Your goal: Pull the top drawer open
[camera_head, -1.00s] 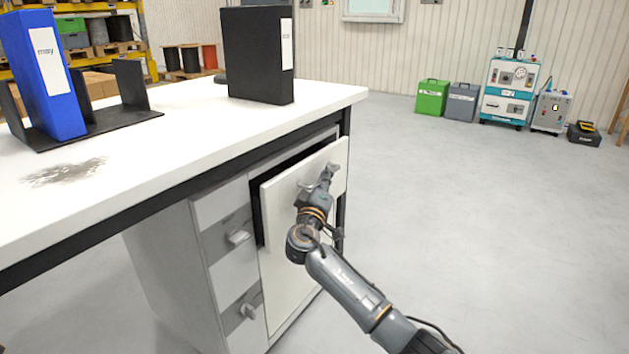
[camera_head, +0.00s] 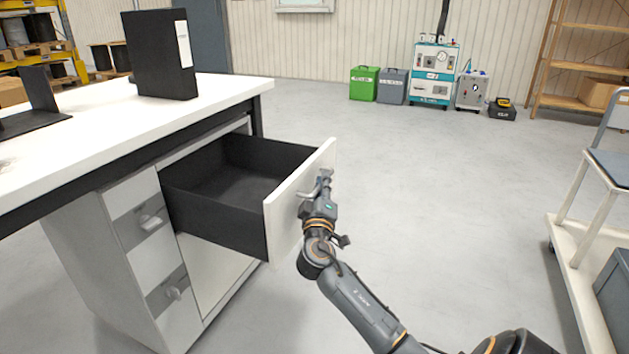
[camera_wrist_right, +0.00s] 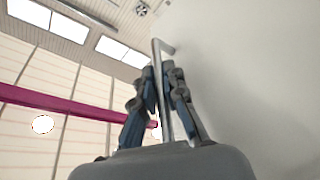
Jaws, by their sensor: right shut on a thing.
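The top drawer (camera_head: 283,205) of the desk's pedestal is pulled well out. Its dark inside (camera_head: 232,185) shows and looks empty. Its white front carries a metal bar handle (camera_head: 313,194). My right gripper (camera_head: 324,181) is at the front's outer face, shut on this handle. In the right wrist view, the two fingers of the gripper (camera_wrist_right: 163,100) lie on either side of the handle bar (camera_wrist_right: 160,72), next to the pale drawer front (camera_wrist_right: 250,80). My left gripper is not in view.
A white desktop (camera_head: 120,125) lies above the drawer, with a black binder (camera_head: 160,55) on it. Two smaller handles (camera_head: 150,220) are on the pedestal's left. A white cart (camera_head: 570,250) stands at the right. The floor between is clear.

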